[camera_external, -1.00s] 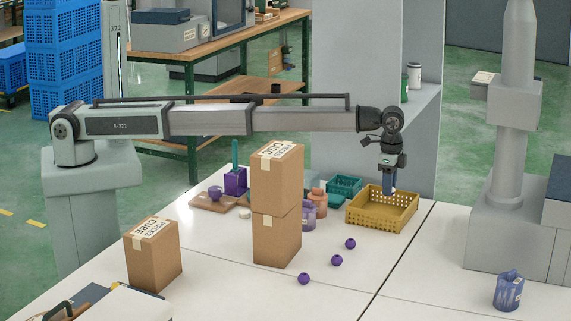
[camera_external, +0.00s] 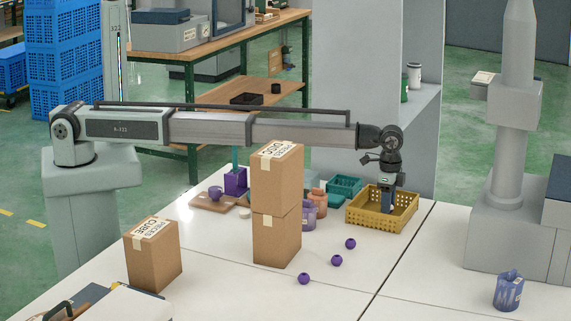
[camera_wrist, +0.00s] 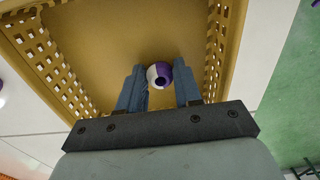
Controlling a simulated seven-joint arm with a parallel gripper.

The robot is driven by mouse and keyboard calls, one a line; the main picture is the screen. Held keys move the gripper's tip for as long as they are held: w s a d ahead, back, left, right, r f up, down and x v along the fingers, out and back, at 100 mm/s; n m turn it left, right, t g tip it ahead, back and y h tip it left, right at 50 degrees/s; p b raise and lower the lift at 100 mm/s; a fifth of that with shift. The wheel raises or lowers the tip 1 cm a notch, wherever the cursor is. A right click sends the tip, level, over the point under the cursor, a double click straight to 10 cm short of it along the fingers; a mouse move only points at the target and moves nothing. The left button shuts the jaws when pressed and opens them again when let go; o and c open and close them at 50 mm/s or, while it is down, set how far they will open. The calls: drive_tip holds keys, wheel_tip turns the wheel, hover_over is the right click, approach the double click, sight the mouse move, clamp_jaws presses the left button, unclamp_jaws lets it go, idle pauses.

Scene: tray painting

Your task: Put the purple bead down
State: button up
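The purple bead (camera_wrist: 164,74) sits between the fingertips of my gripper (camera_wrist: 160,76) in the wrist view, with both fingers against its sides. The basket wall hides the fingertips and the held bead there. In the wrist view the basket floor (camera_wrist: 100,45) lies below the bead. I cannot tell whether the bead touches it.
Several loose purple beads lie on the white table, one near the front (camera_external: 304,278). Two stacked cardboard boxes (camera_external: 277,215) stand left of the basket, with another box (camera_external: 153,255) farther left. A teal basket (camera_external: 344,186) and an orange jar (camera_external: 317,203) stand beside the yellow basket.

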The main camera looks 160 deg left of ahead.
drive_tip(key=o, duration=0.4)
drive_tip(key=shift+r, duration=0.1)
wheel_tip(320, 180, up, 12)
drive_tip(key=shift+r, duration=0.1)
idle(0.5)
